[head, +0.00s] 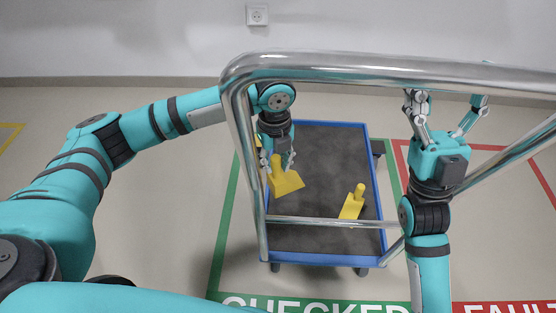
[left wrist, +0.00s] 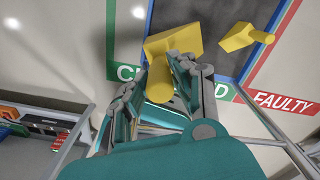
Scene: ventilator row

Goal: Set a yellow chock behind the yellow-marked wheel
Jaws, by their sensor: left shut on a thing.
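My left gripper (head: 277,160) is shut on the handle of a yellow chock (head: 286,183), over the cart's grey deck. In the left wrist view the held chock (left wrist: 176,42) sits between the fingers; I cannot tell whether it touches the deck. A second yellow chock (head: 351,205) lies on the deck at the near right, also seen in the left wrist view (left wrist: 245,37). The cart (head: 315,259) has a blue rim. A small yellow patch (head: 258,141) shows at its far left edge; no yellow-marked wheel is clearly visible. My right gripper (head: 443,112) is open and empty, right of the cart.
Floor left of the cart is clear. A grey unit holding coloured items (left wrist: 40,135) stands left in the wrist view.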

